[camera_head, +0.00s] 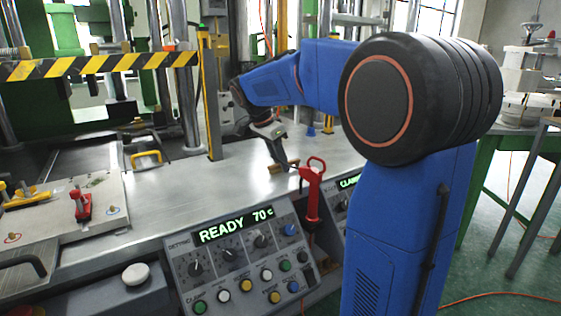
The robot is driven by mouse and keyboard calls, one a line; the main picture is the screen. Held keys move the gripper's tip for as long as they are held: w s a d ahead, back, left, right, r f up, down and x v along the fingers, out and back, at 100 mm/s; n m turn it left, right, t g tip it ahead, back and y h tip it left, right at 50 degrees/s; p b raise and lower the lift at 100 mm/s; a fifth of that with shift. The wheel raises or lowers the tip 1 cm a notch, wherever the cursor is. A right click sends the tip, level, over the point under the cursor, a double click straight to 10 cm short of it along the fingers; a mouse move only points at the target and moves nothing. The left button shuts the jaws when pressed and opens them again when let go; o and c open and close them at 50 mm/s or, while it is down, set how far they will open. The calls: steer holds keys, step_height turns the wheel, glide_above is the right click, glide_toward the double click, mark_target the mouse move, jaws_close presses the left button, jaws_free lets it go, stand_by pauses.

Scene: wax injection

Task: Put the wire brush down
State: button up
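A small brown bar (278,168), which looks like the wooden wire brush, lies at or just above the steel worktop (190,190), near its front edge. My gripper (284,166) comes down onto it from my blue arm, fingers pointing down. The fingertips meet the brush, and part of it is hidden behind them. At this size I cannot tell whether the fingers are closed on it or whether it rests on the steel. Its bristles cannot be made out.
A red-handled tool (312,190) stands upright right of the brush, by the control panel (240,250) reading "READY 70 C". A yellow post (209,100) rises behind. A mould plate (60,220) with red and yellow clamps lies left. The middle worktop is clear.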

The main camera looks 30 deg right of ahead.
steer(key=shift+o, duration=0.6)
steer(key=shift+r, duration=0.2)
steer(key=v, duration=1.2)
steer(key=s+a+f+n+t+y, duration=0.1)
steer(key=s+a+f+n, duration=0.2)
steer(key=s+f+n, duration=0.3)
steer(key=s+a+f+n+t+y, duration=0.2)
steer(key=s+f+n, duration=0.3)
steer(key=s+f, duration=0.5)
steer(key=s+a+f+n+t+y, duration=0.1)
steer(key=s+a+f+n, duration=0.3)
steer(key=s, duration=1)
step_height(320, 180, down, 4)
steer(key=n, duration=0.2)
steer(key=shift+a+n+t+y, duration=0.3)
